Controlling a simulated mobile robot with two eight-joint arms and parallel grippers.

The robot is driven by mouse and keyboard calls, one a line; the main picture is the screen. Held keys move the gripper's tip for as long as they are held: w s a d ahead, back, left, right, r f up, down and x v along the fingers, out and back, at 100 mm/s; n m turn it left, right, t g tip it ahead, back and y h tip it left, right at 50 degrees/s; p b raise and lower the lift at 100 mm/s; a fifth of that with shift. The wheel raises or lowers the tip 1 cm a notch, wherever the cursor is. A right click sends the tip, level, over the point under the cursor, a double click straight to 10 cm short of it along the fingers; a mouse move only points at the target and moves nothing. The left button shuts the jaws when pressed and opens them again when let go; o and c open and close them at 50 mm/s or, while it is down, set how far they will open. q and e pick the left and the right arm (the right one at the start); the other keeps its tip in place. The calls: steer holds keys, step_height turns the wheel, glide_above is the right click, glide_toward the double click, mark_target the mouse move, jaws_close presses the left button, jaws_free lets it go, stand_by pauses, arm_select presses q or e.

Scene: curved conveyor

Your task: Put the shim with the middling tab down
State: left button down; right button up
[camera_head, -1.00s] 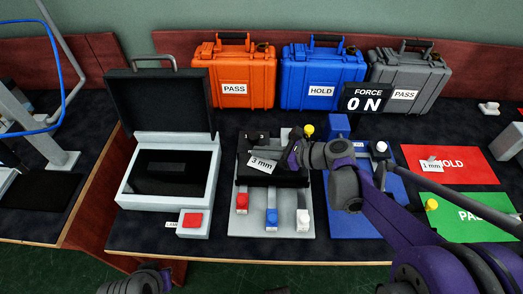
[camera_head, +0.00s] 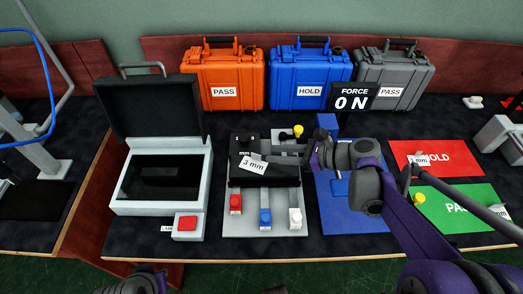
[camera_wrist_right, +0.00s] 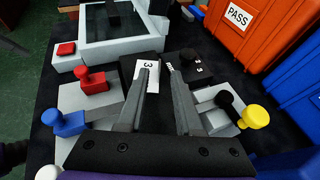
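A white tag reading "3 mm" (camera_head: 252,163) lies on the black block (camera_head: 270,176) of the grey fixture; the tag also shows in the right wrist view (camera_wrist_right: 146,75). My right gripper (camera_head: 316,156) is just right of the block. A "1 mm" tag (camera_head: 418,160) lies on the red HOLD mat (camera_head: 455,152).
The grey fixture (camera_head: 240,222) has red, blue and white knobs in front and a yellow knob (camera_head: 298,131) behind. A blue fixture (camera_head: 345,215) stands to its right, partly behind my arm. An open-lidded box (camera_head: 207,180) is left. Orange, blue and grey cases line the back.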

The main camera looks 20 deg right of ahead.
steer(key=shift+v, duration=1.85)
